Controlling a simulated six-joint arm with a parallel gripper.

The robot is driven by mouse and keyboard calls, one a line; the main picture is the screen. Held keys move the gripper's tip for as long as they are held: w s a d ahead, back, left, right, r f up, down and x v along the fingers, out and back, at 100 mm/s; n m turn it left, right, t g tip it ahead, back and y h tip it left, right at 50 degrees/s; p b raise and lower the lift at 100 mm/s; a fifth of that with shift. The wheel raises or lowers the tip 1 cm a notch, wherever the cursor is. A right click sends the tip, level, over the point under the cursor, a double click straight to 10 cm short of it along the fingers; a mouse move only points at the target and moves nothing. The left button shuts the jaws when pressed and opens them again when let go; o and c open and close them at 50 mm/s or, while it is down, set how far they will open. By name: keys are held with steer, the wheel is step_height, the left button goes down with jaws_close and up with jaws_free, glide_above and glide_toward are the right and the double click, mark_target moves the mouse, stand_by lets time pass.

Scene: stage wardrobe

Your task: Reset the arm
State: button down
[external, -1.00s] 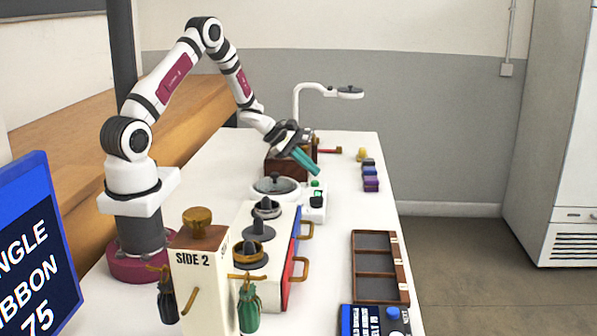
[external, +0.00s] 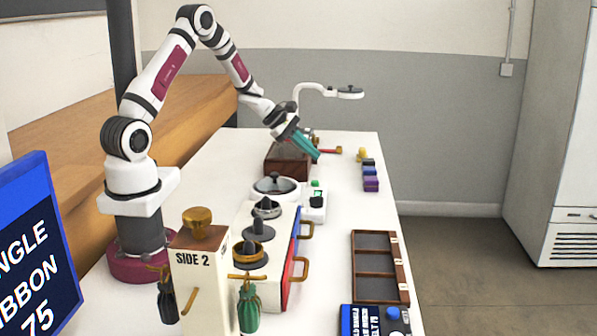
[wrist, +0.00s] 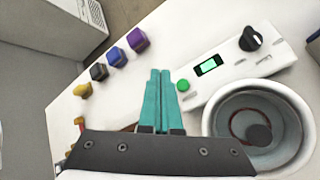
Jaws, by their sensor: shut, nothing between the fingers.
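My arm is raised over the far part of the white table. My gripper (external: 317,157) has teal fingers that point down and to the right, above and beside a dark wooden box (external: 288,162). In the wrist view my gripper (wrist: 157,72) shows its two teal fingers together, shut with nothing between them. The fingers hang above the table, apart from the things around them.
A round pot (external: 275,187) and a white device with green button (external: 316,200) stand nearer. Several coloured blocks (external: 370,178) line the right edge. A lamp (external: 349,92) stands behind. A SIDE 2 stand (external: 202,275) and a divided tray (external: 378,265) are in front.

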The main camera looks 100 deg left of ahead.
steer(key=w+d+r+m+g+h, duration=0.1)
steer(key=w+d+r+m+h, duration=0.2)
steer(key=d, duration=0.4)
steer(key=w+d+r+m, duration=0.1)
steer(key=d+r+m, duration=0.1)
steer(key=d+m, duration=0.3)
steer(key=s+d+r+m+g+h, duration=0.15)
steer(key=d+m, duration=0.25)
steer(key=d, duration=0.5)
steer(key=s+d+r+m+g+h, duration=0.1)
steer(key=s+d+r+m+g, duration=0.15)
steer(key=d+m, duration=0.4)
steer(key=s+d+r+m+g+y, duration=0.2)
steer(key=s+d+m+g+y, duration=0.15)
steer(key=s+d+m, duration=0.85)
steer(key=s+a+m+y, duration=0.2)
steer(key=s+a+m, duration=0.1)
steer(key=s, duration=0.6)
steer(key=shift+a+g+y, duration=0.4)
steer(key=shift+a+g, duration=0.05)
steer(key=shift+a, duration=0.4)
